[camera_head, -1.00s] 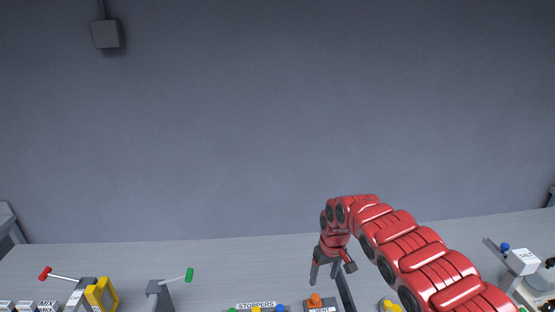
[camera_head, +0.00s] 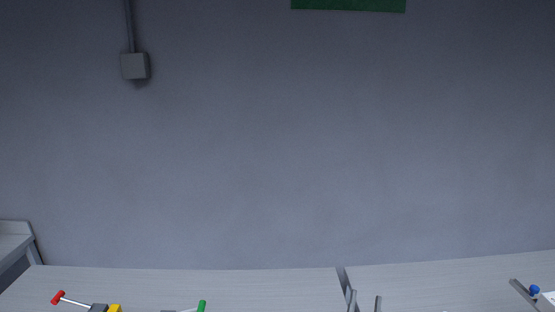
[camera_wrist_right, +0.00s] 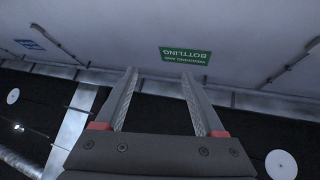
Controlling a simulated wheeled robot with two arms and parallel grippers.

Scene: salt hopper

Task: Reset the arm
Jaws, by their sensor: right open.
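In the head view only the tips of my right gripper (camera_head: 365,300) show, as two grey fingers at the bottom edge, in front of the bench. The right wrist view shows the same gripper (camera_wrist_right: 160,76) with both grey fingers apart and nothing between them. Its fingers point towards the upper wall and a green sign (camera_wrist_right: 186,55) reading "BOTTLING", which appears upside down. The rest of my right arm is out of the head view. My left gripper is in neither view.
A pale bench (camera_head: 190,283) runs along the bottom. On it are a red-knobbed lever (camera_head: 75,302), a green-handled lever (camera_head: 201,306) and a blue knob (camera_head: 534,290) at right. A wall box (camera_head: 134,66) hangs at upper left.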

